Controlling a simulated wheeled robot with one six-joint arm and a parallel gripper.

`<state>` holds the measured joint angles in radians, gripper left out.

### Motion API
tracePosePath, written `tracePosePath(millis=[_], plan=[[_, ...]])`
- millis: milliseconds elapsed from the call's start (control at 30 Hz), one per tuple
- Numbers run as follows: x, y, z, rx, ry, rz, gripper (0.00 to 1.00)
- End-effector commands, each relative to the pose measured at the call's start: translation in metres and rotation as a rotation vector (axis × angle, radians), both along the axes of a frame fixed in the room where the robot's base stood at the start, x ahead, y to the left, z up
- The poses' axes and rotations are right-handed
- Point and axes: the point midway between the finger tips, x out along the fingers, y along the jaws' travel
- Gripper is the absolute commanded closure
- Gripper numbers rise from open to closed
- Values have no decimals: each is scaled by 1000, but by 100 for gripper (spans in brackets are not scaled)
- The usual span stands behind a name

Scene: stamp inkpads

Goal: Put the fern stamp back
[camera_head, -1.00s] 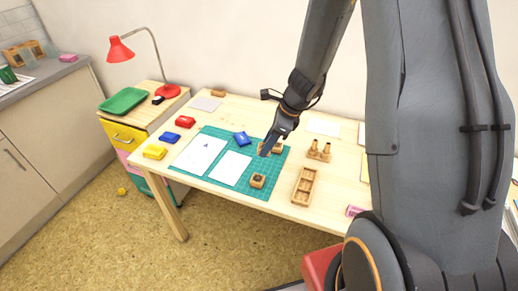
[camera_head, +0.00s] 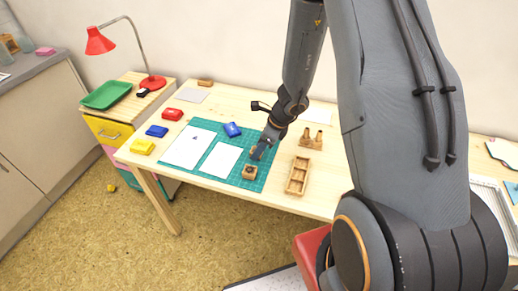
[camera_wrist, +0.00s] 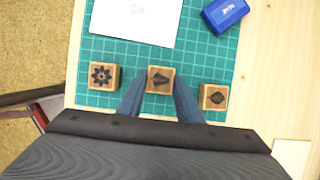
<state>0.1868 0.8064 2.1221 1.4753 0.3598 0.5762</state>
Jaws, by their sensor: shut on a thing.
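My gripper (camera_wrist: 159,99) points down at the green mat (camera_wrist: 112,98) and is shut on a small wooden stamp (camera_wrist: 150,85) with a dark fan-like mark, which may be the fern. In the wrist view, a flower-marked stamp (camera_wrist: 104,76) lies to its left and a stamp with a leaf-like mark (camera_wrist: 213,97) to its right, both apart from it. In the head view, my gripper (camera_head: 259,154) largely hides the held stamp, and one stamp (camera_head: 249,173) stands near the mat's front edge. An empty-looking wooden tray with compartments (camera_head: 298,175) lies to the right.
A wooden stand (camera_head: 311,139) with two upright pieces is behind the tray. White papers (camera_head: 219,160) and a blue inkpad (camera_head: 232,129) lie on the mat. Red (camera_head: 172,114), blue (camera_head: 157,131) and yellow (camera_head: 142,146) pads lie left of it. Bare tabletop surrounds the tray.

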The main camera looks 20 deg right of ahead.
Motion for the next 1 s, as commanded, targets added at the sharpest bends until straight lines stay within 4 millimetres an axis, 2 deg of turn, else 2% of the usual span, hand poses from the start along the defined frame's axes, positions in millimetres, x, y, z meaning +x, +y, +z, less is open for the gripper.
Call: tracePosePath(millis=[400, 433, 533, 867, 1000], plan=[[1, 0, -4, -1, -1, 0, 84], [0, 0, -4, -1, -1, 0, 65], [0, 0, -3, -1, -1, 0, 49], [0, 0, -2, -1, -1, 1, 49], [0, -3, 7, 0, -4, 0, 49]])
